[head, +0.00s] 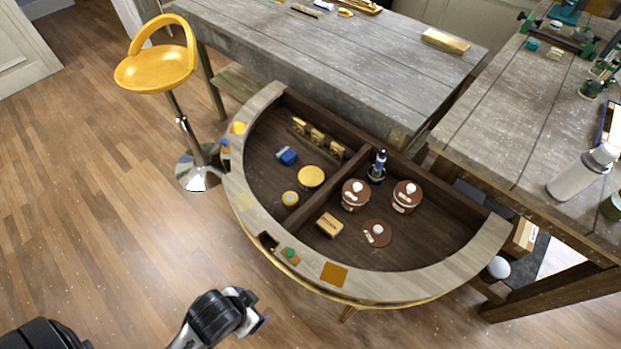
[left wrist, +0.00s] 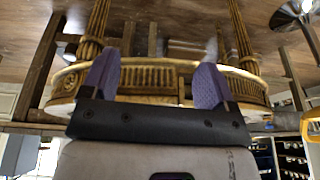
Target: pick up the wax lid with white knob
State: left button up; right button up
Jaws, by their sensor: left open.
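A flat round brown wax lid (head: 377,233) with a white knob lies on the dark floor of the console's right compartment. Two brown jars, a left one (head: 354,196) and a right one (head: 406,197), stand behind it, each with a white knob on top. My left gripper (head: 252,311) is outside the console, in front of its curved edge at the lower left, well apart from the lid. In the left wrist view its two purple fingers (left wrist: 155,82) are spread with nothing between them. That view faces the console's gilt fluted front, and the lid does not show there. My right gripper is out of view.
The half-round console (head: 463,262) has a raised rim and a divider. The left compartment holds yellow tins (head: 311,177) and a blue item (head: 287,156). A yellow stool (head: 158,70) stands left.

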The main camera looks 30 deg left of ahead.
pick_arm(q)
jog(key=shift+o, duration=0.3)
jog(key=o, duration=0.3)
